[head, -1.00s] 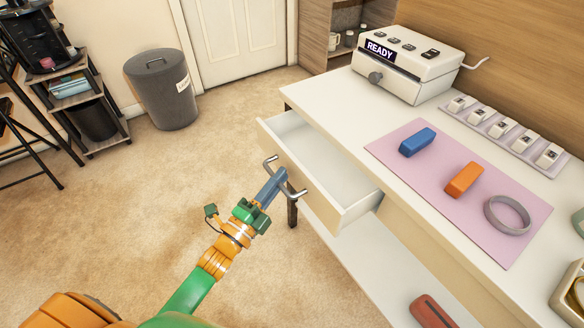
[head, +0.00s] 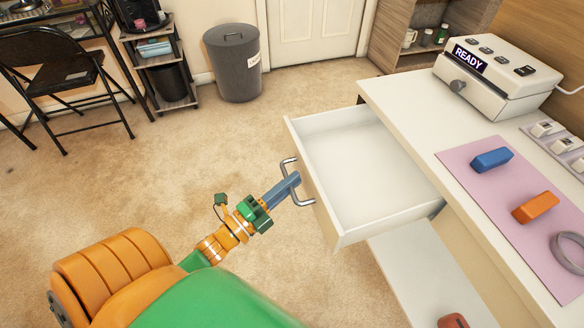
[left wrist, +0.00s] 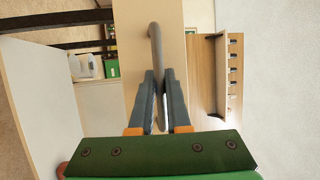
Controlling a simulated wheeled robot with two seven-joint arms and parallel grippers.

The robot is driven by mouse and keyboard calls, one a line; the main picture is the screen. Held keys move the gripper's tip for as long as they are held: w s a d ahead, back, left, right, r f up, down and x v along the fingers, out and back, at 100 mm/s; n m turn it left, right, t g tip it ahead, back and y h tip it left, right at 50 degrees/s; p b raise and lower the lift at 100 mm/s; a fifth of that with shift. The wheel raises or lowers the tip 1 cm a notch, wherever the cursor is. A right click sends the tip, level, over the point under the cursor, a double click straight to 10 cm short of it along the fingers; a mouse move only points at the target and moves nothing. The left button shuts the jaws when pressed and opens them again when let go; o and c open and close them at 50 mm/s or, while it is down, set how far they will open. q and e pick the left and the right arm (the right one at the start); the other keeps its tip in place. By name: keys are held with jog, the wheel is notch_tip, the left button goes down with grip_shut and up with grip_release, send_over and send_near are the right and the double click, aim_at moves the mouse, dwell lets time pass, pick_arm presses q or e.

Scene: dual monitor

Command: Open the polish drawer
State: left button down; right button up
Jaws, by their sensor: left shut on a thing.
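The polish drawer (head: 360,165) is a white drawer under the white table, pulled well out, and its inside looks empty. Its front carries a grey metal bar handle (head: 288,180). My left gripper (head: 292,181) is shut on this handle. In the left wrist view the handle (left wrist: 155,45) runs down between the two dark fingers (left wrist: 156,88), against the drawer's tan front panel (left wrist: 178,40). My right gripper is not in view.
The table (head: 400,95) holds a white machine reading READY (head: 496,75) and a pink mat (head: 480,190). On the mat lie a blue block (head: 492,159), an orange block (head: 536,207) and a grey ring (head: 568,250). A grey bin (head: 236,65) and a black chair (head: 70,75) stand behind open carpet.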

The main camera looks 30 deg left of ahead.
pick_arm(q)
jog(key=c, duration=1.2)
grip_release()
jog(key=shift+o, duration=0.2)
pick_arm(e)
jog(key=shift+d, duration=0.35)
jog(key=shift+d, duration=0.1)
pick_arm(q)
jog(key=v, duration=0.7)
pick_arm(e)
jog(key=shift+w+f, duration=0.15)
pick_arm(q)
jog(key=shift+a, duration=0.1)
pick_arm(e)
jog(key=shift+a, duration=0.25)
